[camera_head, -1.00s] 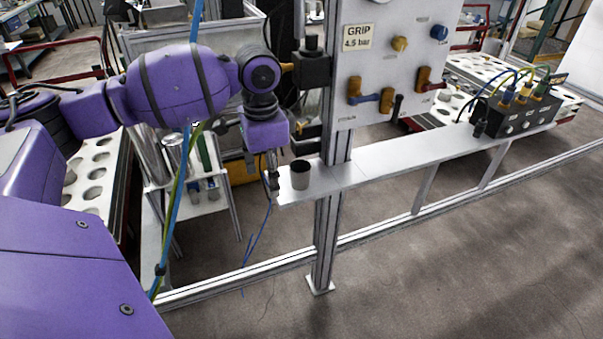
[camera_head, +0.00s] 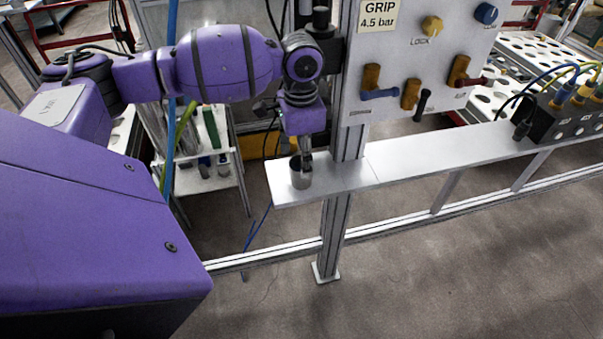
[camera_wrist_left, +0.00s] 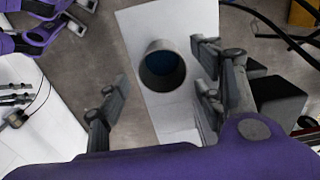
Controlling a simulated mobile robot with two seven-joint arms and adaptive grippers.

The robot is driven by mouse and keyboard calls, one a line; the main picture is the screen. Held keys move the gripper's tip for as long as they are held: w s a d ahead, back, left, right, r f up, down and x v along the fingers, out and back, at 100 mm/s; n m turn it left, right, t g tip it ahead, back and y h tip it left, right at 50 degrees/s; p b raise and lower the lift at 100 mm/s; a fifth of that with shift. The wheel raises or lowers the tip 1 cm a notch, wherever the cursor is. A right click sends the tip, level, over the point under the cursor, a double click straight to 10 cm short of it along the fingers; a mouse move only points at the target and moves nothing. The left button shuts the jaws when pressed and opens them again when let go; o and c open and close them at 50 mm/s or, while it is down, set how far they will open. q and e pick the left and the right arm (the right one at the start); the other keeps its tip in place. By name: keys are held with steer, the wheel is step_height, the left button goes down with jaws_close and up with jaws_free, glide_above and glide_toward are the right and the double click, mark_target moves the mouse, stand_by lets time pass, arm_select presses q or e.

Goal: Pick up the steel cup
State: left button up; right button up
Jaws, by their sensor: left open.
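The steel cup (camera_head: 301,176) stands upright near the left end of the narrow grey shelf (camera_head: 410,158). In the left wrist view the cup (camera_wrist_left: 163,66) shows its open mouth, with a dark inside. My left gripper (camera_head: 305,160) is right at the cup in the head view, its fingers partly hidden against the cup and my wrist. In the left wrist view the left gripper (camera_wrist_left: 160,98) is open, one finger on each side of the cup's line, with gaps between fingers and cup. My right gripper is not in view.
An upright post (camera_head: 335,220) and a panel (camera_head: 420,60) with knobs and levers stand just right of the cup. A black valve block (camera_head: 565,118) sits at the shelf's right end. The shelf between is clear.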

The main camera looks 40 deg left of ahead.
arm_select(q)
step_height(320, 180, down, 3)
steer(key=shift+d+f, duration=0.1)
steer(key=shift+f, duration=0.05)
steer(key=c, duration=1.3)
